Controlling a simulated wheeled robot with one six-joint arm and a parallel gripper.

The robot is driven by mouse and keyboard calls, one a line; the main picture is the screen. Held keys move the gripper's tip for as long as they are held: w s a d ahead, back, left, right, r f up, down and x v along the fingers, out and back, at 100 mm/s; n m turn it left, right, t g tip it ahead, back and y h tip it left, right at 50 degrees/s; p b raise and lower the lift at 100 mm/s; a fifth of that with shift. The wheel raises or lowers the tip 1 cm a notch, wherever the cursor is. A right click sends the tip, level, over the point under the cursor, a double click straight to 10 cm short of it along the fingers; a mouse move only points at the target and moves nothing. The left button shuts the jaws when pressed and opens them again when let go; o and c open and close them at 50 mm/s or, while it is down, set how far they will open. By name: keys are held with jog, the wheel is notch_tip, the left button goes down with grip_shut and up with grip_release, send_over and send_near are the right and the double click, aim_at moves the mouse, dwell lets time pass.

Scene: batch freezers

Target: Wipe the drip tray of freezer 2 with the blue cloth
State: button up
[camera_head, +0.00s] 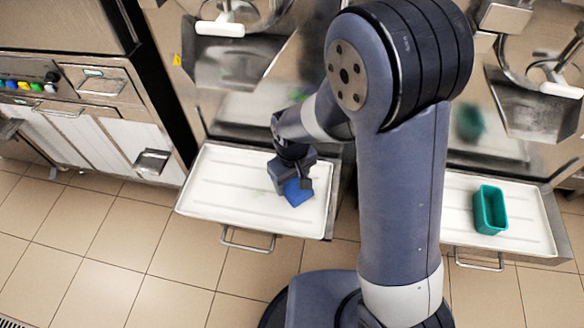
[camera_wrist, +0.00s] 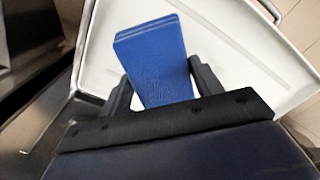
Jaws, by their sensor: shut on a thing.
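The blue cloth (camera_head: 297,191) is a folded pad held in my gripper (camera_head: 291,184). In the wrist view the cloth (camera_wrist: 152,62) stands out between the two dark fingers of my gripper (camera_wrist: 156,85), which are shut on it. A white drip tray (camera_head: 222,190) with shallow ridges lies below the cloth, under the left freezer of the two in view. The cloth is over the right part of this tray; I cannot tell whether it touches the surface. The tray also shows in the wrist view (camera_wrist: 235,60). No freezer number is readable.
A second white tray (camera_head: 530,215) on the right holds a green container (camera_head: 490,209). Tray handles (camera_head: 248,246) stick out in front. Metal chutes (camera_head: 228,65) hang above the trays. A cabinet with coloured knobs (camera_head: 28,86) stands at the left. The tiled floor is clear at front left.

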aim_at(292, 182)
jog(key=shift+r+p, duration=1.1)
jog(key=shift+r, duration=0.65)
